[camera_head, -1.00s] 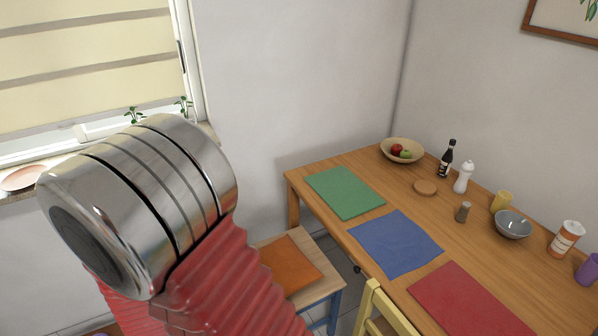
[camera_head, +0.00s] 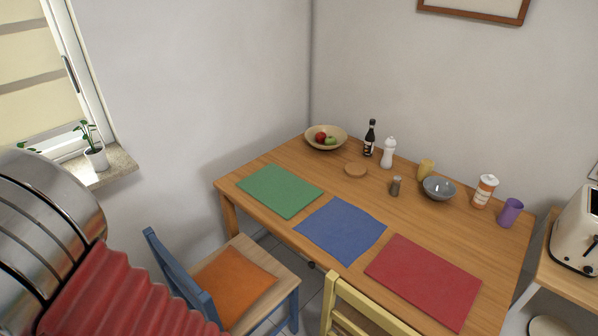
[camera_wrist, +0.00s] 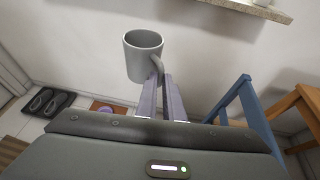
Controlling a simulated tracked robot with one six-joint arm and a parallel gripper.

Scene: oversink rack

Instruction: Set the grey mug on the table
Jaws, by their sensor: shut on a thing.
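The grey mug (camera_wrist: 143,57) shows in the wrist view, upright, with its handle toward my gripper. My gripper (camera_wrist: 163,84) is shut on the mug's handle and holds it in the air over the floor. The wooden table (camera_head: 403,209) stands in the middle and right of the head view, apart from the mug. Neither the mug nor my gripper's fingers show in the head view; only part of my arm is at its lower left.
Green (camera_head: 280,190), blue (camera_head: 341,229) and red (camera_head: 424,280) mats lie along the table's near side. A fruit bowl (camera_head: 312,140), bottle (camera_head: 370,138), grey bowl (camera_head: 438,189) and purple cup (camera_head: 510,212) stand behind. Blue (camera_head: 183,281) and yellow (camera_head: 375,308) chairs stand in front.

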